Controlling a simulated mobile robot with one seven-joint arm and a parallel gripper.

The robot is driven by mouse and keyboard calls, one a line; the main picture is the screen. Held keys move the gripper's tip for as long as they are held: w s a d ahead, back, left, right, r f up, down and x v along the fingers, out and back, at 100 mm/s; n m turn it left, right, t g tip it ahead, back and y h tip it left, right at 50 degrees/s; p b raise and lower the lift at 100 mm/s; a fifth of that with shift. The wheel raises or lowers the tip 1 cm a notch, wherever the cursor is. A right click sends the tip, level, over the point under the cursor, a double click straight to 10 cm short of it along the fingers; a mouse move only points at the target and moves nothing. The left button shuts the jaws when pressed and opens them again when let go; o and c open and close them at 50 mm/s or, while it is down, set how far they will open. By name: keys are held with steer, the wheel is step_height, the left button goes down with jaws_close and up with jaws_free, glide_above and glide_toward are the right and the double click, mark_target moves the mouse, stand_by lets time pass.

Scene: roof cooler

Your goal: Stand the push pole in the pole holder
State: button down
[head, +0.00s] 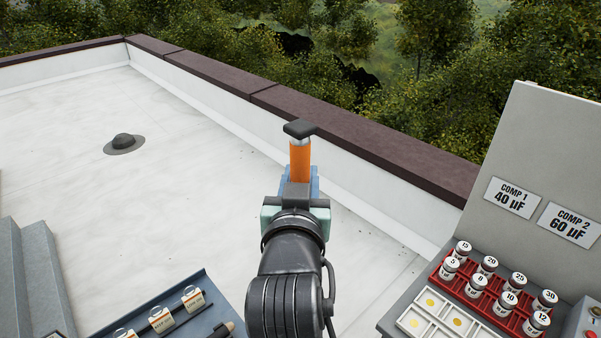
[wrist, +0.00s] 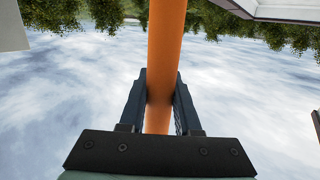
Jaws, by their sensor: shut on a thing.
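The push pole (head: 300,160) is an orange rod with a black cap on its upper end. In the head view it stands roughly upright in my gripper (head: 300,187), in front of the roof's parapet. My arm hides its lower part. The wrist view shows the orange pole (wrist: 166,45) running between the two dark fingers of my gripper (wrist: 160,90), which are shut on it. The pole holder cannot be made out with certainty in either view.
A blue-grey tray (head: 196,318) with labelled cylinders lies at the lower left. At the right, a grey panel (head: 545,150) stands behind a red rack (head: 470,290) of numbered capacitors and a white divided tray (head: 425,318). A roof vent (head: 124,142) stands on the open white roof.

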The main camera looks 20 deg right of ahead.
step_height(320, 180, down, 9)
steer(key=b, duration=0.6)
steer(key=shift+b, duration=0.3)
steer(key=shift+r, duration=0.1)
steer(key=c, duration=0.5)
jaws_free()
steer(key=shift+c, duration=0.2)
steer(key=p+v, duration=0.2)
steer(key=v, duration=1.1)
steer(key=shift+p, duration=0.35)
